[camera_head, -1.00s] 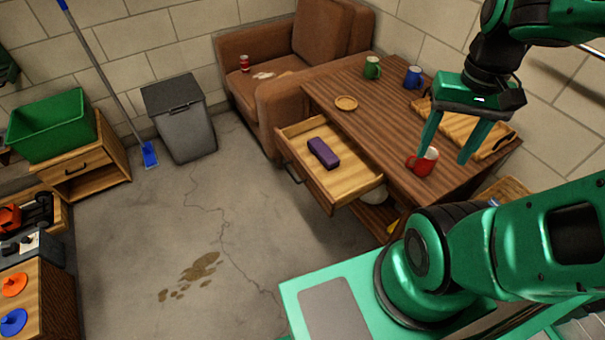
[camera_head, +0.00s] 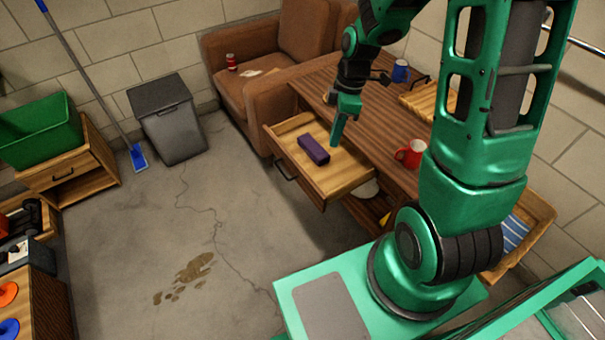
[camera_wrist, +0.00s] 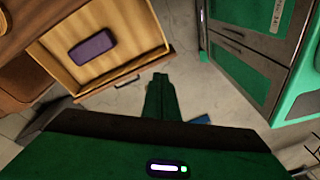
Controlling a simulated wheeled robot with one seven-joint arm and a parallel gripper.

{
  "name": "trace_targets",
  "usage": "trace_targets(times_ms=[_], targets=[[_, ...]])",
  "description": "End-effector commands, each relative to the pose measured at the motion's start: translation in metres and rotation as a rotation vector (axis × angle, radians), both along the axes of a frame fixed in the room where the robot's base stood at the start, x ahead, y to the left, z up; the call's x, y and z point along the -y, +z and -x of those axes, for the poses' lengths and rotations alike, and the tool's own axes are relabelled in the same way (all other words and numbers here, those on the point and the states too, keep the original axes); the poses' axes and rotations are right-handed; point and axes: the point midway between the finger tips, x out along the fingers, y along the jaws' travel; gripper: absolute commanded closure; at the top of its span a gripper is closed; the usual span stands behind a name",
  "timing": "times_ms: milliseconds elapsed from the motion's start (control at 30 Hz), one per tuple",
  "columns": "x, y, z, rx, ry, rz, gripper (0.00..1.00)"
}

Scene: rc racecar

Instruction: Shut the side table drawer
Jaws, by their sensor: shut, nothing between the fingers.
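A wooden drawer (camera_head: 335,187) stands pulled out of the brown wooden table (camera_head: 370,145). A dark purple box (camera_head: 313,149) lies inside it. A dark handle (camera_head: 284,173) is on its front. My gripper (camera_head: 335,142) is shut and empty, and in the head view it overlaps the drawer's table side. In the wrist view, the drawer (camera_wrist: 145,32) with the purple box (camera_wrist: 92,47) is at upper left. There my shut fingers (camera_wrist: 160,80) show against the floor, just beyond the drawer front and apart from it in the picture.
A red mug (camera_head: 410,153), a blue mug (camera_head: 401,71) and a wooden tray (camera_head: 425,100) are on the table. A brown armchair (camera_head: 262,85) stands behind the drawer. The floor (camera_head: 240,220) before the drawer is clear. A wooden compartment with striped cloth (camera_head: 515,233) is at right.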

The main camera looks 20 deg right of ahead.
Motion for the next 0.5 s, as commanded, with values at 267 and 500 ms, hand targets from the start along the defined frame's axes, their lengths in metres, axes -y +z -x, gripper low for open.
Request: trace_targets(times_ms=[267,500], targets=[[-0.06,-0.069,-0.033,0.072,0.43,-0.146,1.0],[-0.082,-0.091,-0.04,0.112,0.566,-0.198,1.0]])
